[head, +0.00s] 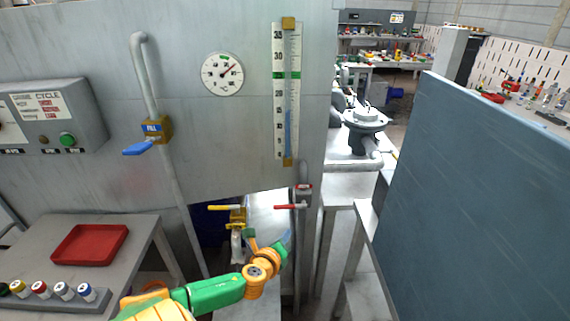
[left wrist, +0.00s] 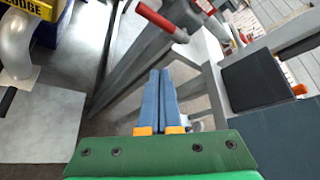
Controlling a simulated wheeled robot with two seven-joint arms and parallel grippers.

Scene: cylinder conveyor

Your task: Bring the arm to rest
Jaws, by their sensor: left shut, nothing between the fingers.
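My left arm, green and orange, reaches in from the bottom of the head view. Its gripper (head: 287,238) is by the opening under the grey panel, below the red valve handle (head: 289,207) and right of the yellow valve handle (head: 224,208). In the left wrist view the two blue fingers (left wrist: 159,92) lie side by side, shut and empty. The red handle (left wrist: 160,22) also shows there, beyond the fingertips and apart from them. My right gripper is not in view.
A blue lever (head: 139,148), a round gauge (head: 222,73) and a level tube (head: 287,95) are on the panel. A red tray (head: 90,244) and several small bottles are on the left table. A large blue-grey board (head: 480,190) stands at the right.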

